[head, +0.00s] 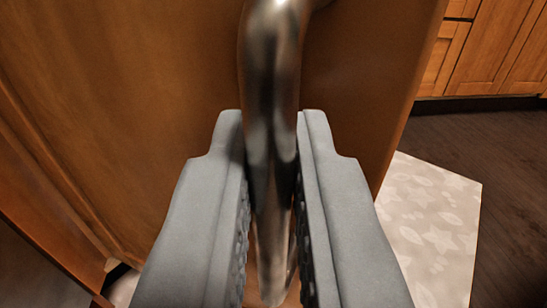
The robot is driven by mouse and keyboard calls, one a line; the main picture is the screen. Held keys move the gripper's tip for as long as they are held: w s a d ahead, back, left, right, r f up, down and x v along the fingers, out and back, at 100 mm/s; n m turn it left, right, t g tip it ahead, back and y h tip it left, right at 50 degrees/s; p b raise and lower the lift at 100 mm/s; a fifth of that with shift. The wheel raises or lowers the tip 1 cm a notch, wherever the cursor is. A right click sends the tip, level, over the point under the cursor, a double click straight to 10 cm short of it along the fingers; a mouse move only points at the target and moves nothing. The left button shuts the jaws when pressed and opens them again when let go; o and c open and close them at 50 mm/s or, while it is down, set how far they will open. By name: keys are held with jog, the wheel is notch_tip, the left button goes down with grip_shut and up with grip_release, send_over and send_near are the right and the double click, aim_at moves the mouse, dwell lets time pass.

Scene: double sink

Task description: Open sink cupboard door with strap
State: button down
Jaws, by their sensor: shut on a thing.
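A brown wooden cupboard door (130,110) fills most of the head view. A shiny curved metal handle (272,50) runs down its face near the door's right edge. My gripper (271,122) is shut on this handle, with one grey finger on each side of it. The handle's lower part shows between the fingers. The door's right edge stands free, with floor visible beyond it. No strap can be made out. The fingers hide the lower part of the door.
A pale mat (430,225) with a star and leaf pattern lies on the dark wooden floor (510,180) at the right. Other wooden cupboards (500,50) stand at the upper right. A dark gap shows at the lower left.

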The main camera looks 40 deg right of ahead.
jog(key=shift+s+a, duration=0.2)
jog(key=shift+a, duration=0.55)
jog(key=shift+s+a, duration=0.15)
jog(key=shift+a, duration=0.6)
jog(key=c, duration=1.6)
grip_release()
jog(key=shift+c, duration=0.2)
jog(key=v, duration=1.7)
jog(key=shift+a, duration=0.2)
jog(key=shift+s, duration=0.1)
